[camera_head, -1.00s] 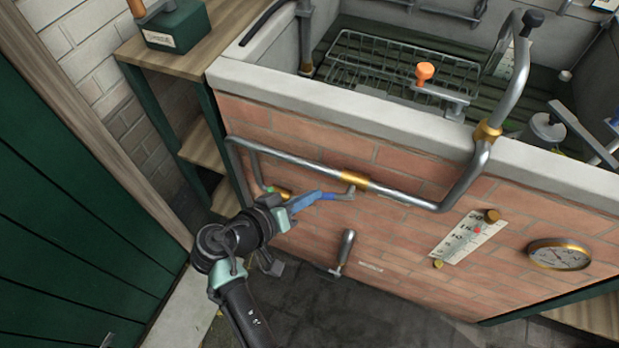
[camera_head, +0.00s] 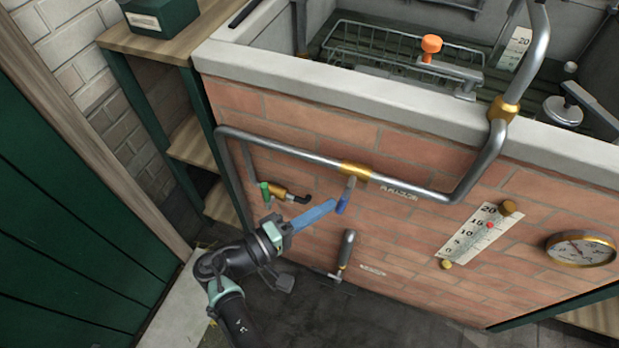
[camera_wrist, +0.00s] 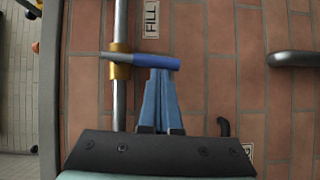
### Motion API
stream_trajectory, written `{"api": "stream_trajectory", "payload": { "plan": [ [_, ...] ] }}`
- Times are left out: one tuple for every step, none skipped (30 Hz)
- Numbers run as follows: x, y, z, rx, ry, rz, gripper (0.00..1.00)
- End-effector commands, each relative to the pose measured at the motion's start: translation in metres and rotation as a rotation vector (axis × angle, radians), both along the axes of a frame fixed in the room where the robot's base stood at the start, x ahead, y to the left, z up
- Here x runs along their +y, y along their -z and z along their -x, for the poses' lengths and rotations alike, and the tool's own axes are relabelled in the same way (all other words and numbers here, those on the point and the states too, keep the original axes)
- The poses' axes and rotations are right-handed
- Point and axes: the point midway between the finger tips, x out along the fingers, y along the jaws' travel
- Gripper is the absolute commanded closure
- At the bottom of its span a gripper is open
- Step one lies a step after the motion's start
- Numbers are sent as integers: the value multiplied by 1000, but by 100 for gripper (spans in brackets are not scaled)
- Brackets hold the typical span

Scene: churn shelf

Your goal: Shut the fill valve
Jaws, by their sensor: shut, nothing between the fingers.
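The fill valve is a brass body (camera_head: 355,170) on the steel pipe, with a lever ending in a blue grip (camera_head: 342,204). In the wrist view the FILL label (camera_wrist: 151,18) is beside it, and the blue grip (camera_wrist: 150,62) lies crosswise to the pipe. In the head view the lever points down from the pipe. My gripper (camera_head: 333,206) is shut and empty, its blue fingers left of the grip. In the wrist view the fingertips (camera_wrist: 160,72) meet the grip's side and appear to touch it.
A brass tap with a green handle (camera_head: 264,194) and black spout is left of the valve. A grey-handled lever (camera_head: 347,248) is below. A thermometer plate (camera_head: 475,232) and round gauge (camera_head: 582,249) are at right. The stone rim (camera_head: 330,86) runs above the pipe.

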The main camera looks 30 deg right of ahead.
Motion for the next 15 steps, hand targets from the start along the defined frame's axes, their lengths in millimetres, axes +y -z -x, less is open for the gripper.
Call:
{"api": "stream_trajectory", "payload": {
  "plan": [
    [-2,3,2,21,3,15,100],
    [-2,3,3,31,3,23,100],
    [-3,4,4,44,4,32,100],
    [-4,4,4,52,3,39,100],
    [-4,4,5,61,3,45,100],
    [-4,4,5,68,3,52,100],
    [-5,5,6,74,3,56,100],
    [-5,5,6,79,3,60,100],
    [-5,5,6,85,3,64,100],
    [-5,5,7,87,3,67,100],
    [-6,5,7,90,3,70,100],
    [-6,5,7,94,3,72,100],
    [-6,4,7,95,2,74,100],
    [-6,4,7,97,2,75,100],
    [-6,4,7,98,2,75,100]
  ]
}}
